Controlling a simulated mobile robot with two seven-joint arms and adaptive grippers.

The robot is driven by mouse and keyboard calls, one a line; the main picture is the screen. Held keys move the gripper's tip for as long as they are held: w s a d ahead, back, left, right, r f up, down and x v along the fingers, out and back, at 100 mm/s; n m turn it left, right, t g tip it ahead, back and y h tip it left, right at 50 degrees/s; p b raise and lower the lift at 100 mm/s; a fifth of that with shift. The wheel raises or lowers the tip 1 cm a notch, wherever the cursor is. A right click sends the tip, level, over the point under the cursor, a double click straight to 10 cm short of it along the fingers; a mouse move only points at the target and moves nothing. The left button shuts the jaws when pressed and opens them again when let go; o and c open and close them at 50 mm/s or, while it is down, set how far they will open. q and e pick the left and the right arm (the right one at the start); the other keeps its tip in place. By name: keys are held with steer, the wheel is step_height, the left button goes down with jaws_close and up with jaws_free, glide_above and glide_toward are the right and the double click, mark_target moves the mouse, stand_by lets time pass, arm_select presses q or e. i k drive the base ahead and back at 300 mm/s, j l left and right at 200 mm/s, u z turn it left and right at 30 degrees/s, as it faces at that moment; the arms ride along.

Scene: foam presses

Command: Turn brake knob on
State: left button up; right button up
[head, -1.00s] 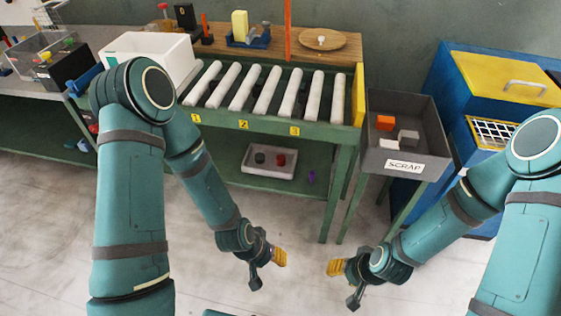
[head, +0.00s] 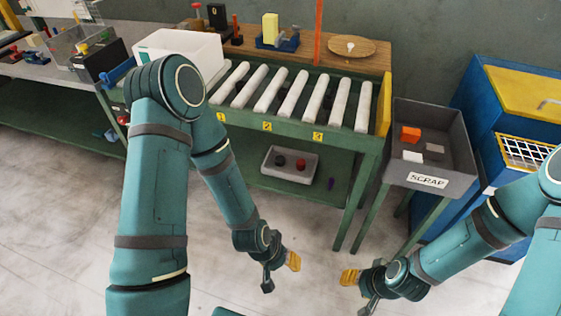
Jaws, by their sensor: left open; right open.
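No part is clearly marked as the brake knob. A small red round part (head: 123,120) shows at the left end of the roller conveyor (head: 262,127), just left of my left arm; it is too small to tell if it is the knob or how it is set. My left gripper (head: 281,274) is open and empty, low over the floor in front of the conveyor. My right gripper (head: 357,293) is open and empty to its right. Both are well apart from the conveyor and the red part.
A white bin (head: 180,47) stands at the conveyor's left end. A shelf tray (head: 290,177) below holds a black and a red piece. A grey SCRAP bin (head: 457,137) with several blocks and a blue cabinet (head: 478,90) stand right. The floor before the conveyor is clear.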

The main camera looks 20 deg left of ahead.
mark_target(122, 120)
steer(key=u, duration=1.75)
steer(key=i+z, duration=0.15)
steer(key=z, duration=0.6)
steer(key=i+j+z, duration=0.3)
steer(key=j+z, duration=0.15)
steer(key=i+j+z, duration=0.2)
steer(key=j, duration=0.2)
steer(key=i+j+z, duration=0.1)
steer(key=j, duration=0.35)
steer(key=i+j+z, duration=0.1)
steer(key=j, duration=0.4)
